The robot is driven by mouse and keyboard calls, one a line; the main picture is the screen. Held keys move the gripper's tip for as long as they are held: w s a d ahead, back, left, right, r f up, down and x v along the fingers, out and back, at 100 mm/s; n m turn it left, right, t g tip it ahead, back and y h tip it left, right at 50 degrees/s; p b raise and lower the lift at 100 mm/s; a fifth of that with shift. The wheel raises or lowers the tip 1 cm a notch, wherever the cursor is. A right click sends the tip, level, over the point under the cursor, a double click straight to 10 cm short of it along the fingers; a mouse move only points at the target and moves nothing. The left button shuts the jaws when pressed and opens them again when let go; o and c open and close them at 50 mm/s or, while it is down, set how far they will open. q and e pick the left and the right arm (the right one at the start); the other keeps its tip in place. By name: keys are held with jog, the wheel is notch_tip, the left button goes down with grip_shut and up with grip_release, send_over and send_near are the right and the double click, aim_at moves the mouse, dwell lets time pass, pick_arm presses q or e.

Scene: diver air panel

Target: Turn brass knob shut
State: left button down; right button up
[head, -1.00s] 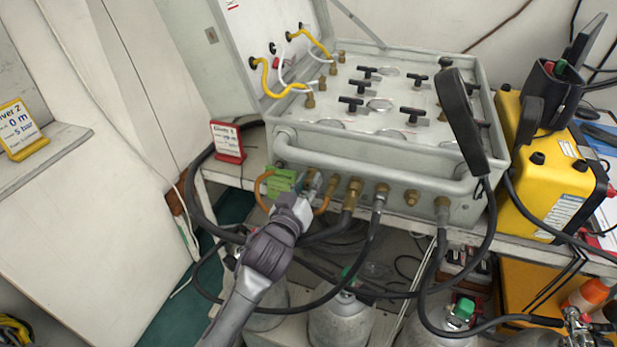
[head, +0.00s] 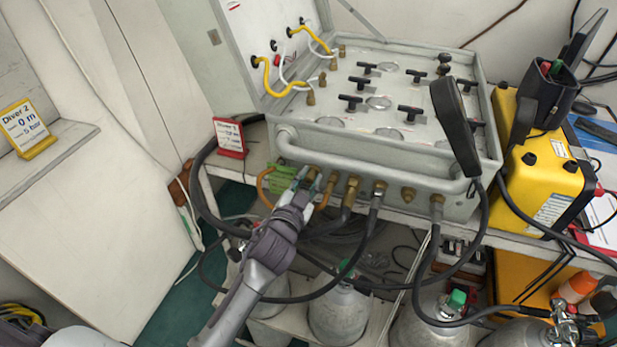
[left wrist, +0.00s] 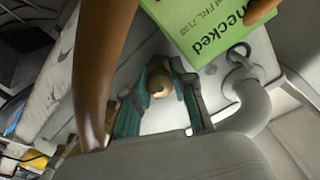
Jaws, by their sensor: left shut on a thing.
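The brass knob (left wrist: 158,82) is small and round. In the left wrist view it sits between the two teal-padded fingers of my left gripper (left wrist: 160,98). In the head view my left gripper (head: 306,177) is at the left end of the grey air panel's front (head: 390,170), below its tubular rail. It is shut on the knob, and the fingers largely hide the knob there. A green tag marked "checked" (left wrist: 222,28) hangs close beside the fingers in the left wrist view. My right gripper is not in view.
An orange-brown hose (left wrist: 98,65) passes close beside the fingers. Brass fittings (head: 352,188) with black hoses line the panel front to the right. A black handset (head: 455,125) leans on the panel. Gas cylinders (head: 338,312) stand below. A yellow case (head: 545,165) is at right.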

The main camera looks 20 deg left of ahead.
pick_arm(q)
jog(key=shift+m, duration=0.3)
jog(key=c, duration=1.2)
grip_release()
jog(key=s, duration=1.2)
jog(key=shift+a+r, duration=0.15)
jog(key=shift+a, duration=0.1)
